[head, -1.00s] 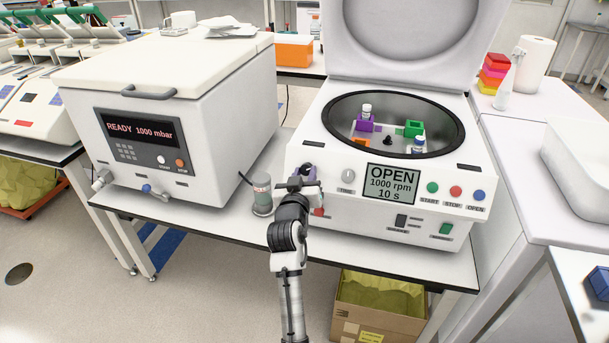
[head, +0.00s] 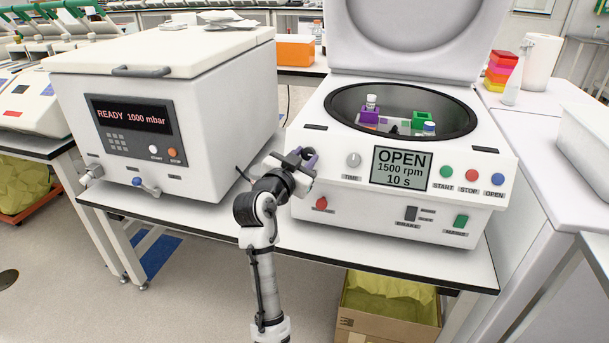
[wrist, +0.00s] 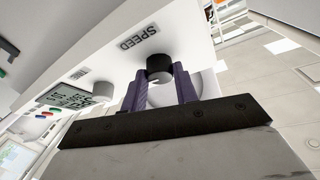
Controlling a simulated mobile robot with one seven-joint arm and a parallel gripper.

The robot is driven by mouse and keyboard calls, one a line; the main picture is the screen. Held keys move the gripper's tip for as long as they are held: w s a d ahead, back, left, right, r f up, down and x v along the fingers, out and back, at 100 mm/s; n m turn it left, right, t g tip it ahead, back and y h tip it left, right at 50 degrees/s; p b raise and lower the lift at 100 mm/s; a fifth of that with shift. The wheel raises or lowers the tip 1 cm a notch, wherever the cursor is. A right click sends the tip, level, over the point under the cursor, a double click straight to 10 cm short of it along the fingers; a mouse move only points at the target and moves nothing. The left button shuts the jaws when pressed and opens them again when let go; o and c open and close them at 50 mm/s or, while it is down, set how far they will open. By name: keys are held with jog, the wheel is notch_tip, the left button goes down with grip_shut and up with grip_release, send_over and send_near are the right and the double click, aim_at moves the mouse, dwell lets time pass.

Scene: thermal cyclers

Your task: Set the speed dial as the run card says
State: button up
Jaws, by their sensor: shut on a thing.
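The speed dial (wrist: 158,64) is a dark round knob under the SPEED label (wrist: 137,38) in the wrist view. My gripper (wrist: 159,82) is shut on it, with one purple finger on each side. In the head view my gripper (head: 301,160) is at the left of the centrifuge front (head: 345,205) and hides the dial. The display (head: 402,168) reads OPEN, 1500 rpm, 10 s. The time dial (head: 353,160) is to the right of my gripper. I cannot make out a run card.
The centrifuge lid (head: 405,40) stands open above the bowl, which holds a purple block (head: 369,117) and a green block (head: 423,118). START, STOP and OPEN buttons are right of the display. A white machine (head: 215,120) reading READY 1000 mbar stands left.

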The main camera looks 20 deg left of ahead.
jog(key=m+h+b, duration=0.1)
jog(key=m+b, duration=0.1)
jog(key=m, duration=0.1)
jog(key=m+g+h+b, duration=0.1)
jog(key=m+b, duration=0.1)
jog(key=m, duration=0.1)
jog(key=shift+a+r+g, duration=0.1)
jog(key=shift+a+g, duration=0.05)
jog(key=shift+g, duration=0.15)
jog(key=shift+m+h, duration=0.3)
jog(key=o, duration=1)
jog(key=v, duration=1.3)
jog(key=shift+s+a+r+b, duration=0.2)
jog(key=shift+s+b, duration=0.1)
jog(key=shift+b, duration=0.1)
